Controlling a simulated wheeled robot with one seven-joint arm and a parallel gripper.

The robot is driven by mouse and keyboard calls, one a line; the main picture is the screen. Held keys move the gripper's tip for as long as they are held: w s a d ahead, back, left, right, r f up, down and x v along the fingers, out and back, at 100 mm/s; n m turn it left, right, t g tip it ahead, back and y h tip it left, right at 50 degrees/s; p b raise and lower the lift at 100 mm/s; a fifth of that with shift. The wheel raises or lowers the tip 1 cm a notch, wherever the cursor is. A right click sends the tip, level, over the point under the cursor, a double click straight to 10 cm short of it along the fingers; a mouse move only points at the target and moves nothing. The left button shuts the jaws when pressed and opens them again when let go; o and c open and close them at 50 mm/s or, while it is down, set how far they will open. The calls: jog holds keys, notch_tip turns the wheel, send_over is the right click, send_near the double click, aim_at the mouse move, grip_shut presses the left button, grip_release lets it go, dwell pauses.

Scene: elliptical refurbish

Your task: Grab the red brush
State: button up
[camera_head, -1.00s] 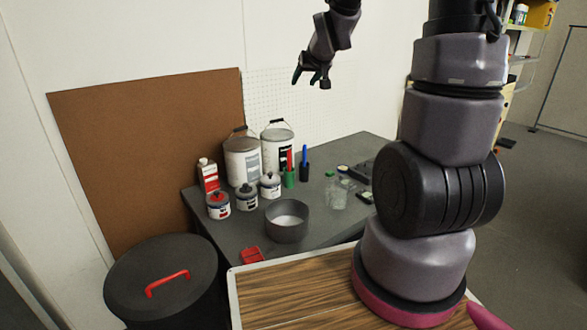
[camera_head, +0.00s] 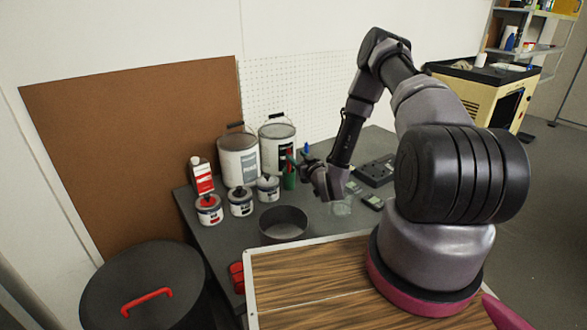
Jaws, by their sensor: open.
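The red brush (camera_head: 289,153) stands upright in a green holder (camera_head: 290,180) on the grey table. Only a little of its red handle shows, next to my gripper's fingers. My gripper (camera_head: 297,161) is open, low over the table, with its fingers pointing left at the brush's handle. From this angle I cannot tell whether the handle is between the fingers or whether they touch it.
A blue-handled item (camera_head: 306,148) stands just right, partly hidden by my gripper. Paint cans (camera_head: 240,160) and small tins (camera_head: 240,203) stand left. A dark round pan (camera_head: 283,224) is in front. A lidded black bin (camera_head: 145,285) stands at the lower left.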

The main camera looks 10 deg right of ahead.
notch_tip(320, 180, down, 2)
jog(key=s, duration=0.1)
send_over(289, 168)
jog(key=d+x, duration=0.1)
jog(key=x, duration=0.3)
jog(key=shift+a+f+t, duration=0.2)
jog(key=shift+a+t, duration=0.1)
jog(key=shift+a, duration=0.05)
grip_shut()
dwell(1.3)
